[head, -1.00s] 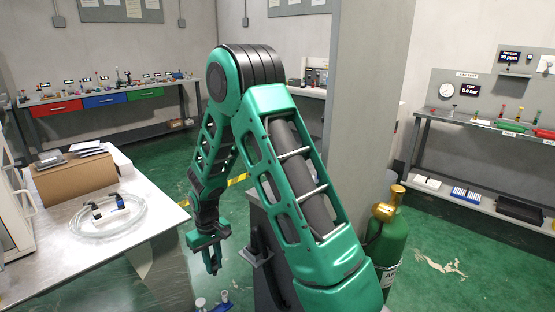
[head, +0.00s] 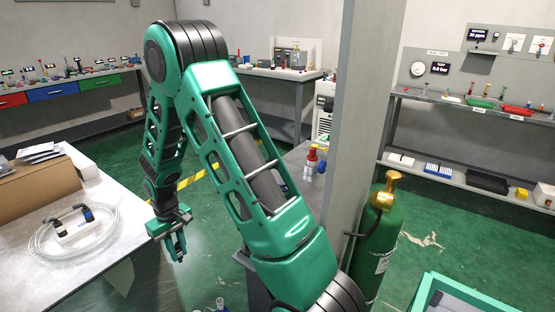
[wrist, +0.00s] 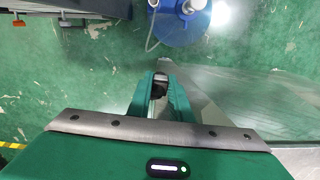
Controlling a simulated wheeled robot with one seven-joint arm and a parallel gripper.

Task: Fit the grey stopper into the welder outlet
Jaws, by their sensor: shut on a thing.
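My gripper (head: 178,254) hangs beside the right edge of the steel table in the head view, pointing down over the floor. In the wrist view its fingers (wrist: 160,88) are shut on a small dark grey piece, the grey stopper (wrist: 160,84) as far as I can tell, mostly hidden between them. A white cabinet with a vented front (head: 323,108) stands partly behind the pillar; I cannot tell whether it is the welder. No outlet can be made out.
A grey pillar (head: 350,100) and green gas cylinder (head: 374,240) stand right of my arm. The steel table (head: 100,255) carries a coiled clear hose (head: 50,250). A blue round container (wrist: 182,22) is on the floor. Green floor lies open between benches.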

